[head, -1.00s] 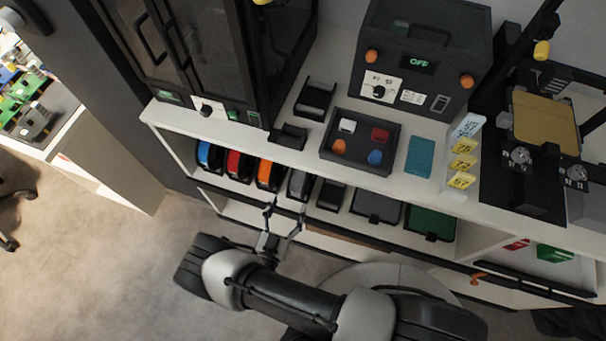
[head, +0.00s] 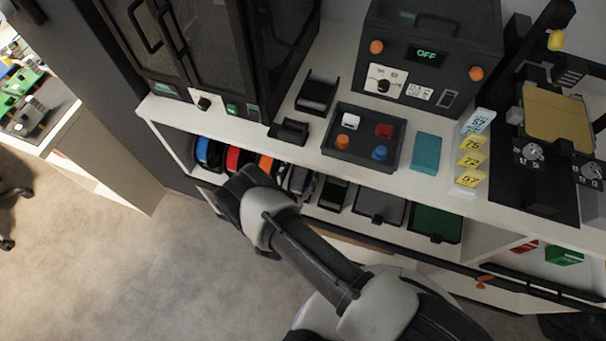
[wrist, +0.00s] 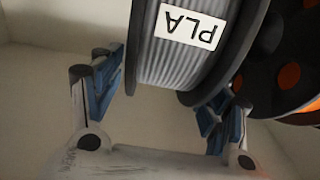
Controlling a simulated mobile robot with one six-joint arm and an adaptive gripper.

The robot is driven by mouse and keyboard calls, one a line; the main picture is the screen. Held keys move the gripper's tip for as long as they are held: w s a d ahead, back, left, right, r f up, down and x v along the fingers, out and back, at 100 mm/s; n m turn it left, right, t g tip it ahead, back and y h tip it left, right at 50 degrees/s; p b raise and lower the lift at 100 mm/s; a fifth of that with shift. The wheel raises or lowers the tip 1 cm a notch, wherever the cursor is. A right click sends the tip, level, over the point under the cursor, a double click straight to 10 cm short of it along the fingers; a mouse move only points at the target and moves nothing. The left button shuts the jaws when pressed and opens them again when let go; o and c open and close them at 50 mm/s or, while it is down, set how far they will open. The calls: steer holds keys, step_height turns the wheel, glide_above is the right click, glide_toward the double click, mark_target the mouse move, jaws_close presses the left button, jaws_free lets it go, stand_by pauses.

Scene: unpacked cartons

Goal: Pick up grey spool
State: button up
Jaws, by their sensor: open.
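The grey spool (wrist: 185,65) fills the upper middle of the wrist view, with a white PLA label on its windings and dark flanges. In the head view the grey spool (head: 302,182) shows only in part on the lower shelf, behind my wrist. My gripper (wrist: 163,98) is open, with one blue-padded finger at the left of the spool and the other at its lower right. The spool lies across the gap between the fingers; I cannot tell whether either pad touches it. In the head view my fingers are mostly hidden by my wrist.
An orange spool (wrist: 287,75) stands close beside the grey one, near the right finger. Blue (head: 208,153) and red (head: 236,159) spools stand further left on the shelf. The white counter (head: 330,172) overhangs the shelf.

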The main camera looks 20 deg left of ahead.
jaws_close()
stand_by(0.9)
